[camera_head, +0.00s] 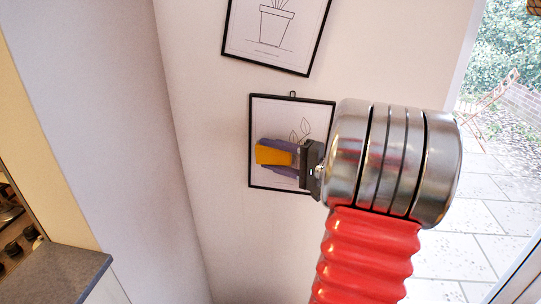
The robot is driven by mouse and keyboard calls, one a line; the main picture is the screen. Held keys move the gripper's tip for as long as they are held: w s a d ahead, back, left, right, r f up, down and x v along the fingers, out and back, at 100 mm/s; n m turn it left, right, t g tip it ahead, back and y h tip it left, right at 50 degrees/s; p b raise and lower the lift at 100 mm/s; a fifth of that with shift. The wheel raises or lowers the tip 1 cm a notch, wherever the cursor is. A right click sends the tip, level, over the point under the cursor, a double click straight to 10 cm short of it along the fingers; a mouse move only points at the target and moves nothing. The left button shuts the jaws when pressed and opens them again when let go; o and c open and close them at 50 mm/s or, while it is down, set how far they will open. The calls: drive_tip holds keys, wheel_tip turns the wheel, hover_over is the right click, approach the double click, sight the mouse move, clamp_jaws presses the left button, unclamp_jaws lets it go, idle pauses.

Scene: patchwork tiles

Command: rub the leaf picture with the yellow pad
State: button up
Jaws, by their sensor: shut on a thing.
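The leaf picture (267,115) hangs on the wall in a thin black frame, with a drawn leaf sprig showing at its right. My gripper (280,156) is in front of this picture and hides much of its lower and middle part. Its purple fingers are shut on the yellow pad (272,155). The pad overlaps the picture in view; I cannot tell whether it touches the surface.
A second framed picture of a potted plant (272,32) hangs just above. A grey counter (58,276) is at the lower left. At the right, a glazed opening (500,150) shows paving and greenery.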

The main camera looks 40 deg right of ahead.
sight(290, 159)
drive_tip(key=shift+s+d, duration=0.1)
drive_tip(key=shift+d, duration=0.05)
drive_tip(key=shift+s+d+f, duration=0.15)
drive_tip(key=shift+s+d, duration=0.35)
drive_tip(key=shift+s, duration=0.2)
drive_tip(key=shift+s+d+f, duration=0.1)
drive_tip(key=shift+s+d, duration=0.35)
drive_tip(key=shift+s, duration=0.25)
drive_tip(key=shift+s+d, duration=0.1)
drive_tip(key=shift+s+d+f, duration=0.15)
drive_tip(key=shift+s+d, duration=0.4)
drive_tip(key=shift+s, duration=0.15)
drive_tip(key=shift+s+d+f, duration=0.15)
drive_tip(key=shift+s+d, duration=0.4)
drive_tip(key=shift+s, duration=0.1)
drive_tip(key=shift+w+a+r, duration=0.15)
drive_tip(key=shift+w+a, duration=0.4)
drive_tip(key=shift+w, duration=0.2)
drive_tip(key=shift+w+a+r, duration=0.15)
drive_tip(key=shift+w+a, duration=0.4)
drive_tip(key=shift+w, duration=0.2)
drive_tip(key=shift+w+a, duration=0.1)
drive_tip(key=shift+w+a+r, duration=0.15)
drive_tip(key=shift+w+a, duration=0.45)
drive_tip(key=shift+w, duration=0.1)
drive_tip(key=shift+w+a+r, duration=0.1)
drive_tip(key=shift+w+a, duration=0.45)
drive_tip(key=shift+w, duration=0.1)
